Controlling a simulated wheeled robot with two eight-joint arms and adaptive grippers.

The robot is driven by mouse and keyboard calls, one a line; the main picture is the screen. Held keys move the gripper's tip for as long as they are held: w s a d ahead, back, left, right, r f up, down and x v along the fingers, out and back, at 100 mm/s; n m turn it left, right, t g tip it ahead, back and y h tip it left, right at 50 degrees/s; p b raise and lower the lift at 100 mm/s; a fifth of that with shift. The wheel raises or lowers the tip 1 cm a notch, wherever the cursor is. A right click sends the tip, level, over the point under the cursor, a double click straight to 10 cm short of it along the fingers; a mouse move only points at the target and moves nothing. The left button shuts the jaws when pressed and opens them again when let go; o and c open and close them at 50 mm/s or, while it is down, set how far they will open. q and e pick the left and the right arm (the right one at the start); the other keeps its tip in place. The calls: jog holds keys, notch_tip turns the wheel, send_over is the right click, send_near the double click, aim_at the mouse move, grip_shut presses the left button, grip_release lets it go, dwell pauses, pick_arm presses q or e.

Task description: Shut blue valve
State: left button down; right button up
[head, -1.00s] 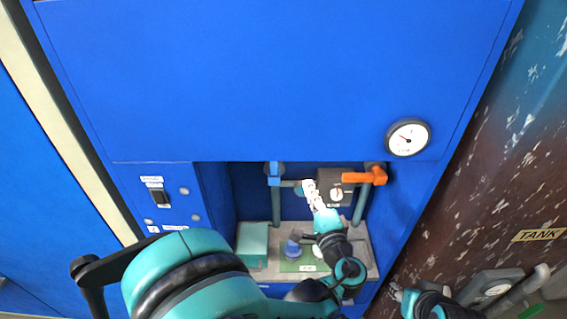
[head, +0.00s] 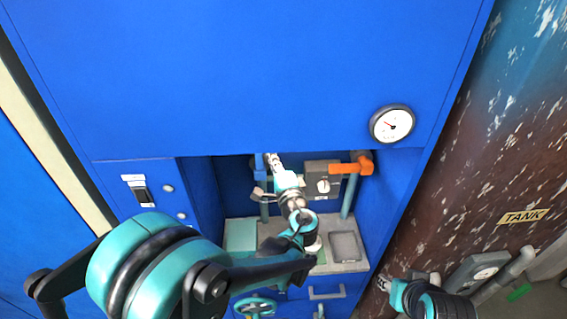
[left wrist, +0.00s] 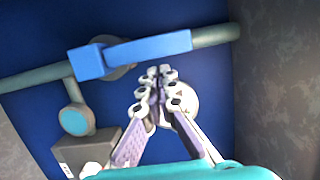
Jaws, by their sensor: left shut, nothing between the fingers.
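The blue valve has a blue bar handle, seen in the left wrist view (left wrist: 150,48), lying roughly along its grey pipe. In the head view the blue handle (head: 260,165) is upright at the top of the left pipe in the recess, partly hidden by my gripper. My left gripper (head: 271,158) is shut and empty, just right of the handle. In the left wrist view its closed fingertips (left wrist: 158,74) appear just below the handle; I cannot tell whether they touch. My right gripper (head: 385,285) is small at the lower right, its fingers unclear.
An orange valve handle (head: 345,169) sticks out sideways on the right pipe. A grey box with a dial (head: 322,180) stands between the pipes. A round gauge (head: 392,124) is on the blue panel above. The recess walls are close on both sides.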

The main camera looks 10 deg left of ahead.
pick_arm(q)
jog(key=shift+a, duration=0.25)
jog(key=shift+a, duration=0.15)
